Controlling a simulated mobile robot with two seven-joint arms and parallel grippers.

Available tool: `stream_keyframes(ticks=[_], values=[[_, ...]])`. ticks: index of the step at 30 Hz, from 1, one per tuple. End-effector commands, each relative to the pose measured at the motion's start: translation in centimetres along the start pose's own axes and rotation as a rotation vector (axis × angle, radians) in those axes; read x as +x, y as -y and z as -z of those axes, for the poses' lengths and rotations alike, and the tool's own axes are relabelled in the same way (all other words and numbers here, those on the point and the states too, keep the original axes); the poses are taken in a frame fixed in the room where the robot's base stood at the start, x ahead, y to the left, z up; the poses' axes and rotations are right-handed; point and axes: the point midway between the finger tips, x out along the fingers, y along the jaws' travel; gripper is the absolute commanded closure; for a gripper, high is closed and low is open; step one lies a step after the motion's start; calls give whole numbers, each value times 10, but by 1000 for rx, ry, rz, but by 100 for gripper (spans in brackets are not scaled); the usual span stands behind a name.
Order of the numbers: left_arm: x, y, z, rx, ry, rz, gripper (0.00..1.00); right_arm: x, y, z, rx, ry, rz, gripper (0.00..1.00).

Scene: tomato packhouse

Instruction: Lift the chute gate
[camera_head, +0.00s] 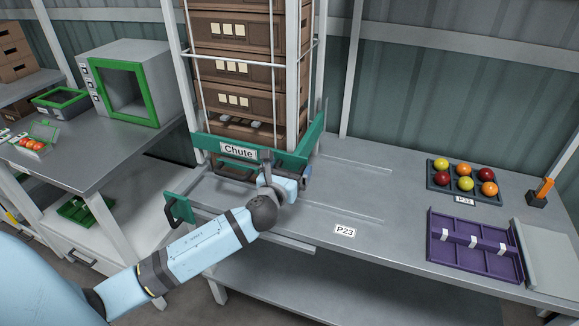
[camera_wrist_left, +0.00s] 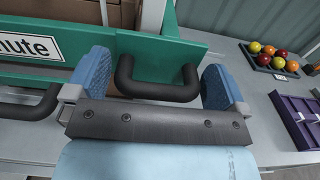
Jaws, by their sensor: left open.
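The chute gate (camera_head: 212,143) is a green bar with a "Chute" label across the foot of a tall rack. In the left wrist view the green gate (camera_wrist_left: 188,52) fills the upper part, with a black U-shaped handle (camera_wrist_left: 158,90) on its face. My left gripper (camera_head: 287,184) is in front of the gate's right part. In the left wrist view its blue fingers (camera_wrist_left: 156,82) are open, one on each side of the handle; I cannot tell whether they touch it. Part of a second black handle (camera_wrist_left: 28,104) shows at left. My right gripper is not in view.
Brown crates (camera_head: 233,70) are stacked in the rack above the gate. To the right, the grey bench (camera_head: 390,220) is clear up to a purple tray (camera_head: 436,243) and a dark tray of several fruits (camera_head: 480,196). A green-doored cabinet (camera_head: 140,75) stands left.

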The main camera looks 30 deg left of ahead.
Motion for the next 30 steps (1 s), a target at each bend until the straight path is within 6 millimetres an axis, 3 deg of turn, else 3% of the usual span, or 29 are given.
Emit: stream_keyframes(ticks=[15,21,30], values=[[-108,0,0,1,-1,1,0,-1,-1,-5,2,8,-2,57],[-126,0,-1,0,2,0,0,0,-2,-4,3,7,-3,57],[-128,0,-2,0,3,0,0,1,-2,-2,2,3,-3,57]])
